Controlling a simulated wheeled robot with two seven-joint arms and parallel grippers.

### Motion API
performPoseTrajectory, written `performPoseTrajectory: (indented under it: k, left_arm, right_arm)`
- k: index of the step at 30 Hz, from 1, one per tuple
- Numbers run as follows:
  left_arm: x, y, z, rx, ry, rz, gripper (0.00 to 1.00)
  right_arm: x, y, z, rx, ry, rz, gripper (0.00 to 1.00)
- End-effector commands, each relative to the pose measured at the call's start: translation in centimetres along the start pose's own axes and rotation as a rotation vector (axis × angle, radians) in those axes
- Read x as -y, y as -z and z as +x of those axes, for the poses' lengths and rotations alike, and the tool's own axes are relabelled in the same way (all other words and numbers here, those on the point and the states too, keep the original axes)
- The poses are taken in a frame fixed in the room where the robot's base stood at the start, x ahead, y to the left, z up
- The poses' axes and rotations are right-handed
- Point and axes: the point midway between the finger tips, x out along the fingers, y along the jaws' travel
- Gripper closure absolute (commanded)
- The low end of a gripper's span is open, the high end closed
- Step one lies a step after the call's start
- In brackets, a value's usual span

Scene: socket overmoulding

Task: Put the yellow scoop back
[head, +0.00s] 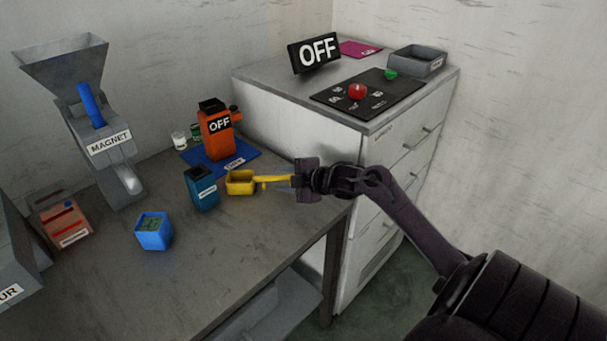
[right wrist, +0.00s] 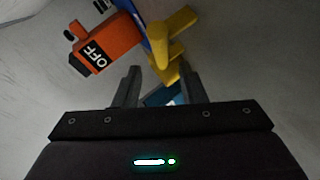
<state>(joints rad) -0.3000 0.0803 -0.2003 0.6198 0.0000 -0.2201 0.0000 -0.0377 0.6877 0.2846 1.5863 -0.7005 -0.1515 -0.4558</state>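The yellow scoop (head: 240,183) is beside the teal container (head: 202,188), near the table's right edge. Its handle points right, towards my right gripper (head: 299,180). In the right wrist view, the yellow scoop (right wrist: 171,44) shows ahead of and partly between the fingers of my right gripper (right wrist: 158,80). The fingers stand apart, with clear space between them, and do not visibly pinch the handle. I cannot tell whether the scoop rests on the table or hangs just above it. My left gripper is not in view.
An orange device marked OFF (head: 216,143) stands on a blue mat (head: 240,161) behind the scoop. A white drawer cabinet (head: 300,115) stands at the right. The table front (head: 215,265) is clear.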

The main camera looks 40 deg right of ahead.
Motion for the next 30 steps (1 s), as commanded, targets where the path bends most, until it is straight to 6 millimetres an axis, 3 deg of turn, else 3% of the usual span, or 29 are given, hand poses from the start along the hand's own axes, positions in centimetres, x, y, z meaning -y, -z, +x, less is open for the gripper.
performPoseTrajectory:
  k: [6, 13, 30]
  left_arm:
    - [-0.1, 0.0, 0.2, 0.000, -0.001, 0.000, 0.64]
    - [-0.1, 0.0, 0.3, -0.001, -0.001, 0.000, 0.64]
    - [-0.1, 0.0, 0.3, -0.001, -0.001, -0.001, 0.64]
  right_arm:
    - [0.2, 0.0, -4.3, 0.002, 0.003, -0.004, 0.63]
    - [0.1, 0.0, -7.4, 0.001, 0.002, 0.000, 0.63]
    - [0.0, 0.0, -8.3, 0.000, 0.000, 0.000, 0.63]
